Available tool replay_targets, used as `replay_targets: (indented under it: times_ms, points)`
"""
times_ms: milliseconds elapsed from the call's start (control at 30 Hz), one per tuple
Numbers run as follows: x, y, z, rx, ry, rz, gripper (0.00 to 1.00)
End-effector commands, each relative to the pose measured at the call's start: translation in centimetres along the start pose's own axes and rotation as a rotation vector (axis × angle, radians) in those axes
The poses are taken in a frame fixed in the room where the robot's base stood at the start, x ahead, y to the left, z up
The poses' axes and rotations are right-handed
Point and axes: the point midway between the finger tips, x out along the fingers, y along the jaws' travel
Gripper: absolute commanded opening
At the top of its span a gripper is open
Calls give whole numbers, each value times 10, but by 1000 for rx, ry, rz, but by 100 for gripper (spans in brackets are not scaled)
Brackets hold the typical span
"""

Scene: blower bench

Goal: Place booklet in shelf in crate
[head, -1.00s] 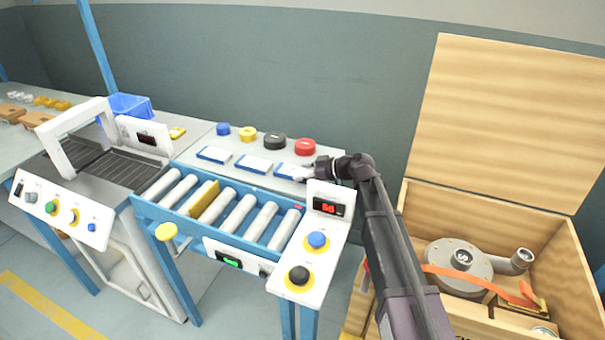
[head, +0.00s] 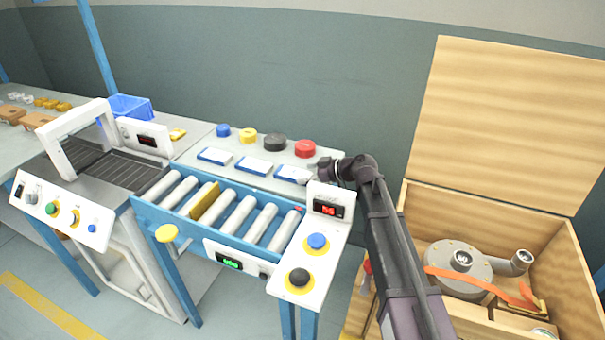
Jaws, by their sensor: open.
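Three flat white pieces with blue edges lie in a row on the grey bench top; they look like booklets, but I cannot read them. They are the left one (head: 215,156), the middle one (head: 254,166) and the right one (head: 290,174). My gripper (head: 304,179) is open at the right end of the right piece, partly covering it; I cannot tell whether it touches. The open wooden crate (head: 571,262) stands at the right. It holds a grey blower (head: 453,262) with an orange strap (head: 480,284). A wooden ledge (head: 512,318) shows at its front, partly cut off.
Blue, yellow, black and red round caps (head: 305,149) stand behind the flat pieces. A roller conveyor (head: 237,214) and a button panel (head: 312,262) stand in front. The raised crate lid (head: 505,125) stands behind the crate. My arm crosses between bench and crate.

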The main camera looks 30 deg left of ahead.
Motion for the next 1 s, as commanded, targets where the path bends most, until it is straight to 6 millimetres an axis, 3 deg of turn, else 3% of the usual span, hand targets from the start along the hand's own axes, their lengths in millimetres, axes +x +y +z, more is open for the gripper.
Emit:
replay_targets:
  times_ms: [600,800,1000]
  points:
    - [-94,-1,-2,0,0,1,100]
    - [-109,0,-1,0,0,0,100]
    - [-112,0,0,-1,0,-1,100]
